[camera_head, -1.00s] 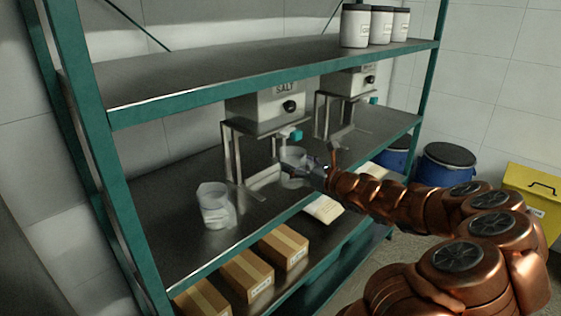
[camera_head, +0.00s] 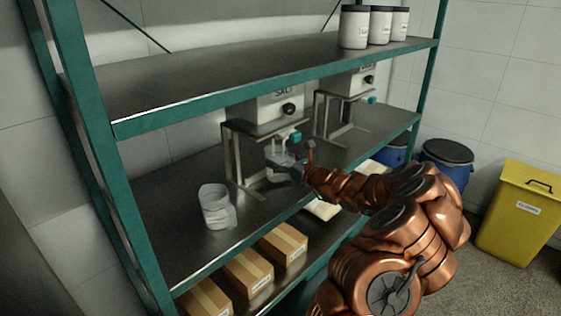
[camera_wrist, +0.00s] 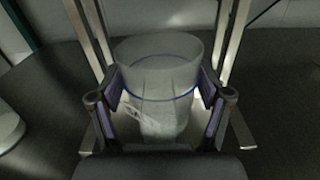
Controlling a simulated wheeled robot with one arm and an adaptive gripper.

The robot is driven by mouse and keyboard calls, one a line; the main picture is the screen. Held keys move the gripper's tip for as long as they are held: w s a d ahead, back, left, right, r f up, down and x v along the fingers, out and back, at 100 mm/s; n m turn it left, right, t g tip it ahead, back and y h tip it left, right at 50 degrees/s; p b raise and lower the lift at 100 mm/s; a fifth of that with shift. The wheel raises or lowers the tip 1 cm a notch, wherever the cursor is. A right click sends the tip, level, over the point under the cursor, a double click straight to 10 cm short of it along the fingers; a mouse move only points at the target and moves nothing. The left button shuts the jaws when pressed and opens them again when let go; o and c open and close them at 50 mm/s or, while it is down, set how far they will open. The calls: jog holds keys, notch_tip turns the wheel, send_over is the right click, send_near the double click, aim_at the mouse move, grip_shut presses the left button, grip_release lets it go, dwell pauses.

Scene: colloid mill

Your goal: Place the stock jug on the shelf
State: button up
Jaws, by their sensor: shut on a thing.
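The stock jug, a clear, cloudy-walled vessel with a blue line and a small label, shows in the wrist view (camera_wrist: 158,82) between my gripper's two fingers (camera_wrist: 165,103). My gripper is shut on it from the sides, and the jug looks upright. In the head view my gripper (camera_head: 283,168) holds it at the front of the dispenser marked SALT (camera_head: 268,110), below its teal tap. The shelf (camera_head: 180,240) is the dark middle board of the green rack. I cannot tell whether the jug's base touches the board.
Another translucent jug (camera_head: 215,206) stands on the middle board to the left. A second dispenser (camera_head: 350,85) stands to the right. White jars (camera_head: 355,28) are on the top board, cardboard boxes (camera_head: 283,245) below. Blue drums (camera_head: 446,163) and a yellow bin (camera_head: 520,215) stand right.

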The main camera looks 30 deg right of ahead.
jog(key=shift+f, duration=0.55)
jog(key=shift+f, duration=0.2)
jog(key=o, duration=1.2)
jog(key=shift+r, duration=0.1)
jog(key=shift+s, duration=0.1)
jog(key=b+v, duration=0.2)
jog(key=v, duration=0.9)
jog(key=shift+s+d+r, duration=0.1)
jog(key=shift+s+d, duration=0.1)
jog(key=shift+s, duration=0.2)
